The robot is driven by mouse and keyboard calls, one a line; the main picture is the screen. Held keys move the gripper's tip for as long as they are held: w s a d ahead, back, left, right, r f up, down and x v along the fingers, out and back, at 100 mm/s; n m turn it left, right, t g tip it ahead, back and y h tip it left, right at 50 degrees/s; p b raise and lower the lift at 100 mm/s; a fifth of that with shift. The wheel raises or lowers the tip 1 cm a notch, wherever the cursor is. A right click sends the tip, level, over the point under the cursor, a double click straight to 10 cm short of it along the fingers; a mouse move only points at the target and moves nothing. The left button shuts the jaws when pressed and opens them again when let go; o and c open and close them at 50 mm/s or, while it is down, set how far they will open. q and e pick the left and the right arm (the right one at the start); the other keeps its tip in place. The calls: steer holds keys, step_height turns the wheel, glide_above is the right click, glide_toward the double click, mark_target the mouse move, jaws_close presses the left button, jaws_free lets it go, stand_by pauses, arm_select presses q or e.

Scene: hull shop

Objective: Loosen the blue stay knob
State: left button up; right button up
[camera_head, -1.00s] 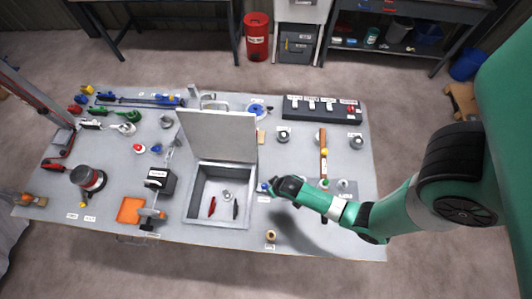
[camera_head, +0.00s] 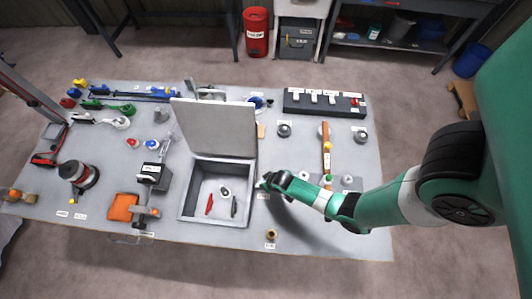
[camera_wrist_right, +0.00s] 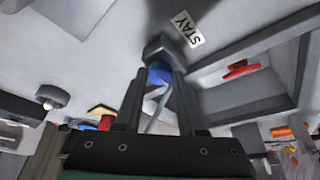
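The blue stay knob (camera_wrist_right: 159,73) shows in the right wrist view, between the two fingers of my right gripper (camera_wrist_right: 161,80). It sits against a grey block (camera_wrist_right: 165,46) beside a white STAY label (camera_wrist_right: 187,29). The fingers flank the knob closely; whether they press on it I cannot tell. In the head view my right gripper (camera_head: 262,183) is at the right wall of the open grey box (camera_head: 188,205), and hides the knob there. The box's lid (camera_head: 214,127) stands raised. My left gripper is not in view.
In the box lie a red piece (camera_head: 209,204), a dark piece (camera_head: 234,206) and a light ring-shaped part (camera_head: 225,190). A hammer-like tool (camera_head: 325,148) and several knobs stand to the right. The front of the table right of the box is mostly clear.

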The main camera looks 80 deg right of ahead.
jaws_close()
